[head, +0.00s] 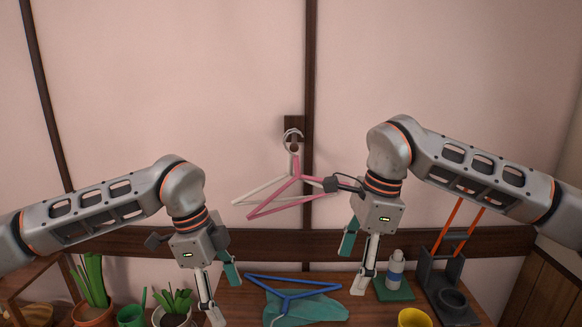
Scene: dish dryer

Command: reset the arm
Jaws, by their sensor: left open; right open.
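My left gripper (224,300) is at the lower left of the head view, pointing down, open and empty near the table's left side. My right gripper (354,268) is right of centre, pointing down, open and empty above the table. A blue hanger (292,293) lies on the table between the two grippers, on or against a green cloth (312,311). A pink hanger (268,207) and a white hanger (252,193) hang from a dark wall hook (293,124) behind the grippers. The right gripper partly covers the hangers' right ends.
The wooden table (235,299) is at the bottom. A bottle (396,270) on a green mat (394,290) and a dark stand (442,285) with orange rods are at right. A yellow cup (413,318) is at front. Potted plants (91,290) are at left.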

